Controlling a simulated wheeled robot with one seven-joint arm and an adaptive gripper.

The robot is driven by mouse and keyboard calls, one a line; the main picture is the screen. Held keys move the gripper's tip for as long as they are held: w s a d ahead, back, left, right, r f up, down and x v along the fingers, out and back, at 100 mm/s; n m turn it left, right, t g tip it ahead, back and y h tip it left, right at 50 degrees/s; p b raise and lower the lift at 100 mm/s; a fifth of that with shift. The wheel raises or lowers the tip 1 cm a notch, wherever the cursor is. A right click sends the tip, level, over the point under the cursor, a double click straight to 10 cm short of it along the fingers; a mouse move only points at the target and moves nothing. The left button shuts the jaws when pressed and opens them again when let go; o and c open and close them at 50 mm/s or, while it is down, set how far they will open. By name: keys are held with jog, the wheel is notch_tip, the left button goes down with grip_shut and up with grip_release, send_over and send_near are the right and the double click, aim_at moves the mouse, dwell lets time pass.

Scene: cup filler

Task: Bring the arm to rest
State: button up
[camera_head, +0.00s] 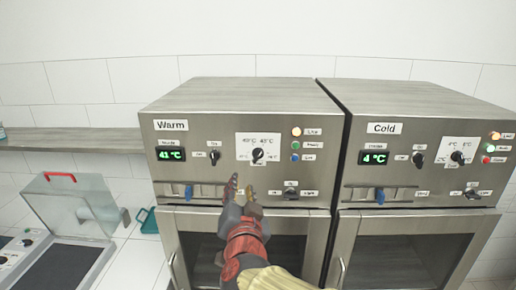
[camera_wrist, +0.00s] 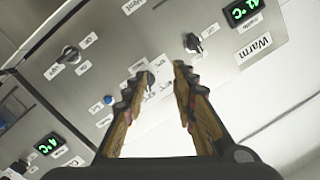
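My gripper (camera_head: 242,190) is in front of the lower panel of the Warm cabinet (camera_head: 240,92), with the arm reaching up from the bottom of the head view. In the wrist view my gripper (camera_wrist: 163,75) has its two fingers apart, with nothing between them but the panel behind. The panel's dial (camera_head: 258,155) is just above the fingers in the head view. In the wrist view the left fingertip partly covers a dark knob. Whether a finger touches the panel cannot be told.
The Cold cabinet (camera_head: 420,100) stands right beside the Warm one. Blue taps (camera_head: 188,192) and door handles (camera_head: 174,270) stick out in front. At left are an open clear lid with a red handle (camera_head: 60,177), a teal container (camera_head: 148,221) and a shelf (camera_head: 70,138).

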jog(key=s+a+f+n+g+y, duration=0.3)
jog(key=s+a+f+n+y, duration=0.1)
jog(key=a+f, duration=0.25)
jog(key=s+d+f+n+g+y+b, duration=0.1)
jog(key=s+f+n+g+b, duration=0.1)
jog(key=s+f+n+g, duration=0.4)
jog(key=s+d+f+m+h+b, duration=0.1)
jog(key=s+d+f, duration=0.3)
jog(key=d, duration=0.5)
jog(key=s+d+f+m+g+h+b, duration=0.1)
jog(key=s+d+f+m+h+b, duration=0.1)
jog(key=d, duration=0.8)
jog(key=s+d+f+m+g+h+b, duration=0.1)
jog(key=s+d+f+h+b, duration=0.2)
jog(key=s+d, duration=0.7)
notch_tip(320, 180, down, 5)
jog(key=shift+r+m+h+b, duration=0.15)
jog(key=shift+m+h+b, duration=0.25)
jog(key=shift+b, duration=0.85)
